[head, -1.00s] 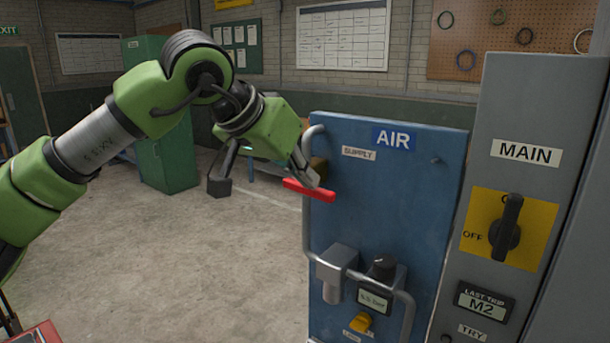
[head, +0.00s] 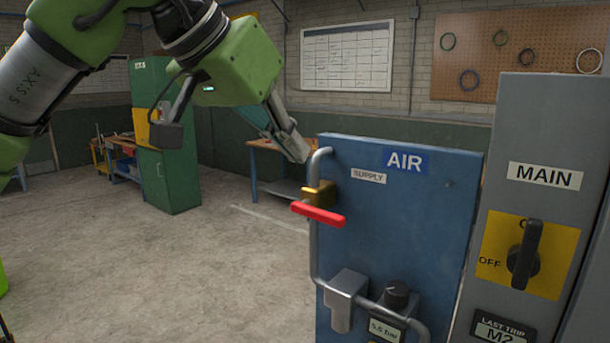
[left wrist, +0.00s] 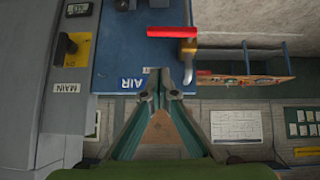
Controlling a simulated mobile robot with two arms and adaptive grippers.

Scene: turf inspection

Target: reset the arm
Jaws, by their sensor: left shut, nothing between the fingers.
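My left arm comes in from the upper left in the head view. Its gripper (head: 296,150) is shut and empty, above and left of the top corner of the blue AIR panel (head: 420,240). In the left wrist view the fingertips (left wrist: 166,84) meet near the panel's edge by the AIR label. The red lever (head: 318,214) sits crosswise on the brass valve (head: 319,193) of the grey supply pipe, below the fingers and apart from them. The lever also shows in the left wrist view (left wrist: 168,32). My right gripper is in neither view.
The grey MAIN cabinet (head: 540,130) with its black rotary switch (head: 524,255) stands right of the panel. A green cabinet (head: 168,150) and a workbench (head: 265,185) stand behind. The floor left of the panel is clear.

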